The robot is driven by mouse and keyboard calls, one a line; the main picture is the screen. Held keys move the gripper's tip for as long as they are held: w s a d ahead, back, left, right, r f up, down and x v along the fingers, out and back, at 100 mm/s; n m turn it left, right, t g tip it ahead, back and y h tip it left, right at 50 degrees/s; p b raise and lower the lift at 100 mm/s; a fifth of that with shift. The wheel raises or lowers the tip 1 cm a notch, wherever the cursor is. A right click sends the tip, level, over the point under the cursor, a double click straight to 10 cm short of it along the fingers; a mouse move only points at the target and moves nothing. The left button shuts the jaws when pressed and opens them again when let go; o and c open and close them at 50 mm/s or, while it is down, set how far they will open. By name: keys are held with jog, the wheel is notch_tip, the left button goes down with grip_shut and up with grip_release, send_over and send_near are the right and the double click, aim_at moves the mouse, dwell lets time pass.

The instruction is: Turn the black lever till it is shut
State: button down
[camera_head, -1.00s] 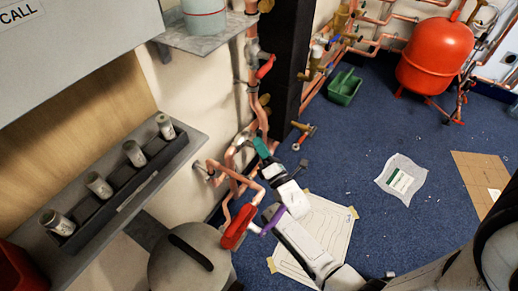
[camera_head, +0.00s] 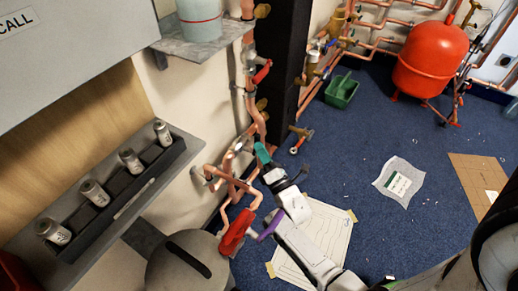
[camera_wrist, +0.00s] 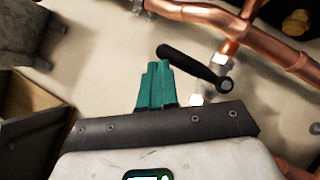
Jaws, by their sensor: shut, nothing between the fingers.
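The black lever (camera_wrist: 190,65) shows in the wrist view. It slants from upper left down to a round pivot end at right, beside a copper pipe and its pale fitting. My gripper (camera_wrist: 157,68) has teal fingers, shut together and empty. Their tips lie just below the lever's left half in that picture. I cannot tell whether they touch it. In the head view my gripper (camera_head: 262,152) is close to the copper pipes by the wall, and I cannot make out the black lever there.
Copper pipes (camera_head: 256,113) run up the wall beside a dark post (camera_head: 282,60). A red valve handle (camera_head: 262,72) sits above my gripper. A shelf with several canisters (camera_head: 130,160) is at left. A green tub (camera_head: 342,91) and red tank (camera_head: 430,60) stand on the blue floor at right.

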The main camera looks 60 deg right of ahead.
jog(key=v, duration=1)
jog(key=shift+p, duration=0.35)
jog(key=shift+w+a+f, duration=0.1)
